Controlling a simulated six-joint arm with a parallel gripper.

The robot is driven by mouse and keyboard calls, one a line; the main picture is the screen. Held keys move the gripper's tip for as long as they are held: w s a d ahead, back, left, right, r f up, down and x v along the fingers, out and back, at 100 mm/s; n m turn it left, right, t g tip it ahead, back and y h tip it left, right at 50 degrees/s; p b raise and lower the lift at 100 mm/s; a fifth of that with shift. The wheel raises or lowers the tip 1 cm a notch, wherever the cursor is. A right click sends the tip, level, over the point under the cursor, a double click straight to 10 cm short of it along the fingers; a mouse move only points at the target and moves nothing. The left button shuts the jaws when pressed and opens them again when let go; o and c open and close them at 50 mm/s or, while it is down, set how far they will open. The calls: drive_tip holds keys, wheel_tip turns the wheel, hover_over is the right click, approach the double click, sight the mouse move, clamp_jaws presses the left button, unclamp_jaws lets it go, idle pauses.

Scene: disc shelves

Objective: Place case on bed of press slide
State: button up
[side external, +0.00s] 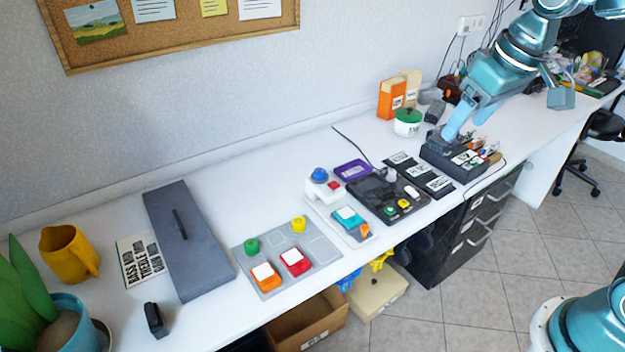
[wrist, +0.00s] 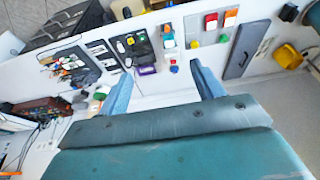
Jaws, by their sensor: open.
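A white press-like device (side external: 325,187) with a blue knob and a red part stands mid-table in the side view. A pale slide bed (side external: 357,236) extends from its front, with a teal block with a white top (side external: 348,217) and an orange part (side external: 366,230) on it. On a grey mat (side external: 262,256) left of it sit an orange case (side external: 266,277) and a red case (side external: 295,262), both with white tops. Which case is meant is unclear. My gripper (side external: 466,120) is open and empty, right of the press, above or beside a dark organizer. Its fingers are spread in the wrist view (wrist: 162,88).
Right of the press are a black device (side external: 388,193), dark labelled cards (side external: 420,173) and the organizer (side external: 462,160). A green-lidded pot (side external: 408,122) and orange box (side external: 391,100) stand behind. A long grey case-like slab (side external: 189,240) lies left. The table's back strip is mostly clear.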

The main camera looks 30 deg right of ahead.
drive_tip(key=s+f+t, duration=0.1)
drive_tip(key=s, duration=1.2)
drive_tip(key=shift+s+d+t, duration=0.3)
drive_tip(key=shift+t, duration=0.1)
